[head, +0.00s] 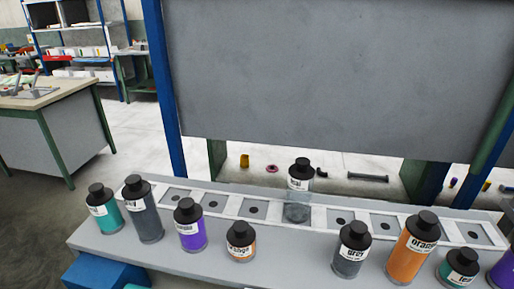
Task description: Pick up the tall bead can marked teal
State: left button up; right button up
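Several black-capped bead cans stand on or along a grey bench (280,262). One can (299,184) stands at the middle slot of the white slotted strip; its small label seems to read "teal", and what lies below the label looks clear or grey. A can with teal contents (109,219) stands at the left end, its label too small to read. A short can with teal contents (455,279) stands at the lower right, cut by the frame; its label starts "te". Neither of my grippers is in view.
Other cans are dark grey (149,226), purple (192,238), small orange (241,253), grey (347,264) and tall orange (404,264). A large grey panel (340,70) between blue posts stands behind the strip. A blue box (105,272) is at the lower left.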

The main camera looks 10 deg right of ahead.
aim_at(301, 176)
jog(key=k+j+z, duration=0.1)
jog(key=j, duration=0.4)
jog(key=k+j+z, duration=0.1)
jog(key=j, duration=0.35)
jog(key=k+j+z, duration=0.1)
jog(key=j, duration=0.4)
